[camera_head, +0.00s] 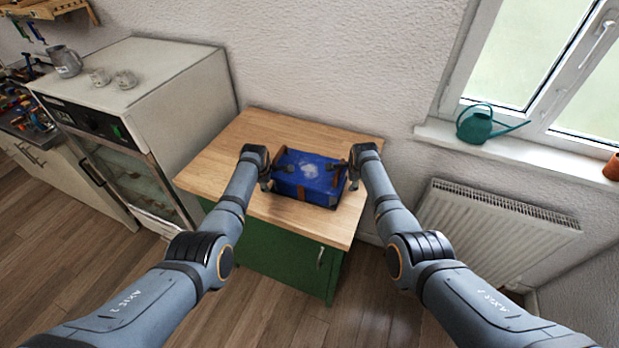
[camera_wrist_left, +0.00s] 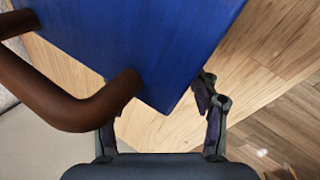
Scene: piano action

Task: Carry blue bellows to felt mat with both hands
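The blue bellows (camera_head: 312,183), a box-like body with brown fittings and a pale patch on top, rests on the wooden worktop. My left gripper (camera_head: 268,176) is at its left side and my right gripper (camera_head: 352,178) is at its right side. In the left wrist view the bellows (camera_wrist_left: 150,40) fills the upper middle, with a brown curved handle (camera_wrist_left: 70,105) at its left. The left gripper's fingers (camera_wrist_left: 162,122) are spread apart, one by the handle's end, with nothing visibly clamped. The right fingertips are too small to read. I see no felt mat.
The wooden worktop (camera_head: 235,140) stands on a green cabinet (camera_head: 290,258) with bare wood left of the bellows. A white appliance (camera_head: 150,100) adjoins on the left. A radiator (camera_head: 490,230) and a sill with a green watering can (camera_head: 480,125) are at right.

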